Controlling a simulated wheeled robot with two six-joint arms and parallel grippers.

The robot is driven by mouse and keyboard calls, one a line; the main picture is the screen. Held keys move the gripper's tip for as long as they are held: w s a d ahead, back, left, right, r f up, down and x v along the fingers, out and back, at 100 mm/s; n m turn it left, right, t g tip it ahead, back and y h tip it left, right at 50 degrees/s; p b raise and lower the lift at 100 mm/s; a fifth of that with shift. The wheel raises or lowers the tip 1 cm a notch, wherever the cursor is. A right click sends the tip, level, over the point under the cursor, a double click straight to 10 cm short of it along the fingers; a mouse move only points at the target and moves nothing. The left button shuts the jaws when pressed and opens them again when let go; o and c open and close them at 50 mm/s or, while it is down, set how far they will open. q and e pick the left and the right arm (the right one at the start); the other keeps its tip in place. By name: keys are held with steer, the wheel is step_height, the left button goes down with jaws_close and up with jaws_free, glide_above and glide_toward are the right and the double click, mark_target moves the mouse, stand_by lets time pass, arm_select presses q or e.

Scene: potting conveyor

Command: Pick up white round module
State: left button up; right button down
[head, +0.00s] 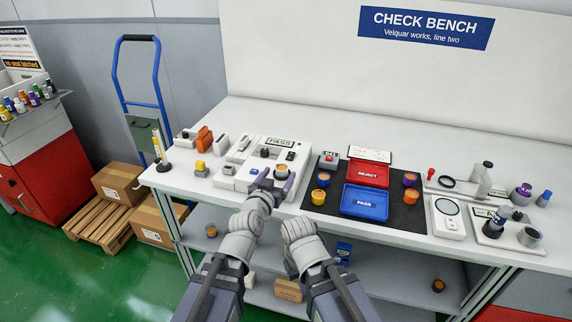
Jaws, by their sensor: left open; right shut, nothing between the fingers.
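The white round module (282,171), with an orange top, sits upright at the front right of the white test fixture (243,158) on the bench. My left gripper (272,181) is open just in front of the module, its dark fingers close to it. I cannot tell whether they touch it. My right gripper (291,268) is low, in front of the bench edge, mostly hidden by its own wrist, shut and empty.
A black mat (375,215) to the right holds a red REJECT tray (368,173), a blue PASS tray (365,203) and several coloured round modules. A scale (448,220) stands further right. Small parts and an orange block (204,139) stand left. A shelf lies below the bench.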

mark_target(283, 165)
arm_select(q)
steer(key=shift+w+r, duration=0.1)
steer(key=shift+w, duration=0.05)
steer(key=shift+b+x, duration=0.8)
steer(key=shift+x, duration=3.15)
steer(key=shift+a, duration=0.15)
steer(key=shift+c, duration=0.4)
jaws_close()
